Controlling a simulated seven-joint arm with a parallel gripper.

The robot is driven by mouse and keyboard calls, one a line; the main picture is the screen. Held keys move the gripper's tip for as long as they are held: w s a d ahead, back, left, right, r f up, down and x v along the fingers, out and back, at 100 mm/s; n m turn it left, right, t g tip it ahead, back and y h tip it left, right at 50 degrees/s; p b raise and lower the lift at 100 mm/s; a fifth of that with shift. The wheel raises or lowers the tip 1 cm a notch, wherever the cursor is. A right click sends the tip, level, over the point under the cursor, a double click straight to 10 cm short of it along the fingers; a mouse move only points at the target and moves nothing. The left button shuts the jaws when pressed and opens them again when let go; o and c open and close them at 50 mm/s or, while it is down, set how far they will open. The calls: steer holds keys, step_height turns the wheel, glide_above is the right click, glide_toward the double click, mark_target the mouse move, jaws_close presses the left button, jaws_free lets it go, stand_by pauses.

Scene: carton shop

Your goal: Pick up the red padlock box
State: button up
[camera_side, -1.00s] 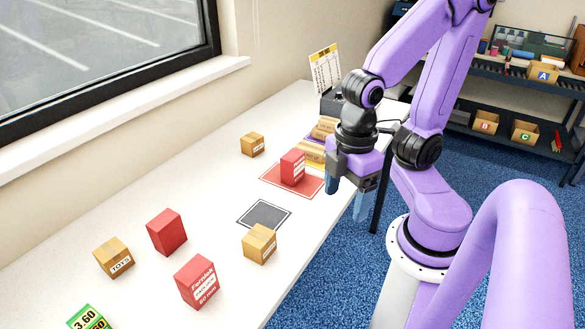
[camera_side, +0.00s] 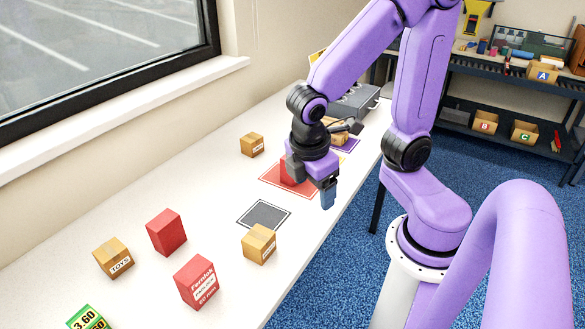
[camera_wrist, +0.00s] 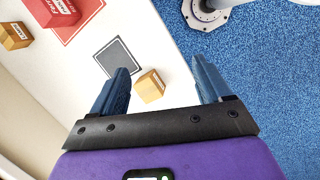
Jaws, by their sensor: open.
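Three red boxes stand on the white table. One with white "Fernlok 60 mm" lettering (camera_side: 199,283) is at the front, and a plain-faced one (camera_side: 166,233) is behind it to the left. The third (camera_side: 286,172) stands on a red mat (camera_side: 270,180), partly hidden by my gripper in the side view. It shows with white lettering at the top left of the wrist view (camera_wrist: 50,11). My gripper (camera_side: 312,182) is open above the table's right side, near the red mat's right corner. Nothing is between its fingers (camera_wrist: 160,70); one finger is mostly hidden in the side view.
A dark grey mat (camera_side: 263,215) lies in front of the red one. Cardboard boxes stand beside it (camera_side: 259,244), at the back (camera_side: 252,145) and at the left (camera_side: 114,258). A green price card (camera_side: 88,318) is at the near edge. A grey case (camera_side: 355,103) is at the far end.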

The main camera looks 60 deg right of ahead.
steer(key=w+d+f+n+h, duration=0.1)
steer(key=w+d+f+h, duration=0.15)
steer(key=w, duration=0.45)
steer(key=w+d+f+n+h, duration=0.1)
steer(key=w+d+n+h, duration=0.1)
steer(key=w+h, duration=0.3)
steer(key=w+d+f+n+h, duration=0.1)
steer(key=w+d+f+h, duration=0.15)
steer(key=w, duration=0.55)
steer(key=shift+g, duration=0.4)
steer(key=shift+s+x, duration=0.15)
steer(key=shift+x, duration=2.7)
steer(key=shift+s+x, duration=0.2)
steer(key=shift+x, duration=2.65)
steer(key=shift+s+x, duration=0.15)
steer(key=shift+x, duration=2.7)
steer(key=shift+r+h, duration=0.1)
steer(key=shift+h, duration=0.2)
steer(key=c, duration=1.2)
